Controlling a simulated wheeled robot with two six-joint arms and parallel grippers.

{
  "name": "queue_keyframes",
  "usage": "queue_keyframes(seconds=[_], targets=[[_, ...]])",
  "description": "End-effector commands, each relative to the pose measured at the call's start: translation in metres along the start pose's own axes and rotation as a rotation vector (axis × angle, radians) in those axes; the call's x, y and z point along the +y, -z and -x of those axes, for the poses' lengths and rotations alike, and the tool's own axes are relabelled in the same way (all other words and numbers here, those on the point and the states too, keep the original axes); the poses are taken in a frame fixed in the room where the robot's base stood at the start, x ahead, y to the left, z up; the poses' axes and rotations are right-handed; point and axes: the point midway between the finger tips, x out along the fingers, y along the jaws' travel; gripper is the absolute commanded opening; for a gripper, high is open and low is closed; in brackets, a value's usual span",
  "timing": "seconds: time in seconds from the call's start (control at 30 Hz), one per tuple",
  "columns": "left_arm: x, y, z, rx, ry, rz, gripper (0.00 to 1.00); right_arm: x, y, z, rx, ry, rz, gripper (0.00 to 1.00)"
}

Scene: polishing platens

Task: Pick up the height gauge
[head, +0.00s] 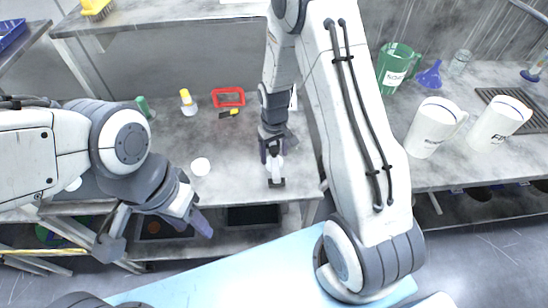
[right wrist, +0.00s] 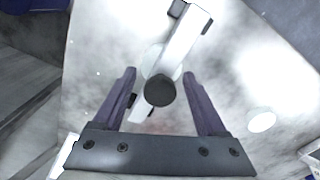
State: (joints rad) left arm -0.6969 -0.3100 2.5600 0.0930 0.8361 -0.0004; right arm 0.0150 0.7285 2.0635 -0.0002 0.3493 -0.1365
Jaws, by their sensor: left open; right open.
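The height gauge (head: 276,172) stands on the grey bench near its front edge, with a white body and a dark base. In the right wrist view the gauge (right wrist: 184,48) shows as a white bar with a dark round knob, running between the fingers and beyond them. My right gripper (head: 272,152) is directly above the gauge in the head view, with its purple fingers (right wrist: 159,76) open on either side of it. I cannot tell whether they touch it. My left gripper (head: 190,222) is open and empty, in front of the bench at the left.
A white round object (head: 200,166) lies left of the gauge. A red frame (head: 229,97), a yellow-topped bottle (head: 188,103) and a green bottle (head: 144,106) are farther back. White jugs (head: 433,127) and a green jug (head: 395,66) stand on the right bench.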

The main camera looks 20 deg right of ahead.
Motion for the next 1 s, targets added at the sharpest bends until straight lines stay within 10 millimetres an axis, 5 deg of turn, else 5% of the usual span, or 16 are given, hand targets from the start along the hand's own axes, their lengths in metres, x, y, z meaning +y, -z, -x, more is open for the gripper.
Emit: queue_keyframes(seconds=[0.03,0.2,0.67,0.93,1.0], targets=[[0.000,0.000,0.000,0.000,0.000,0.000,0.50,0.000,0.000,0.000,0.000,0.000,0.000,0.63],[0.000,0.000,0.000,0.000,0.000,0.000,0.50,0.000,0.000,0.000,0.000,0.000,0.000,0.00],[0.000,0.000,-0.002,0.000,0.000,0.000,0.50,0.000,0.001,0.007,0.003,0.000,0.000,0.00],[-0.001,-0.001,-0.010,0.000,0.000,0.000,0.50,0.001,0.001,0.045,0.008,-0.001,-0.001,0.00],[-0.001,-0.001,-0.014,0.000,0.000,0.000,0.50,0.013,-0.015,0.052,0.004,-0.001,-0.007,0.00]])
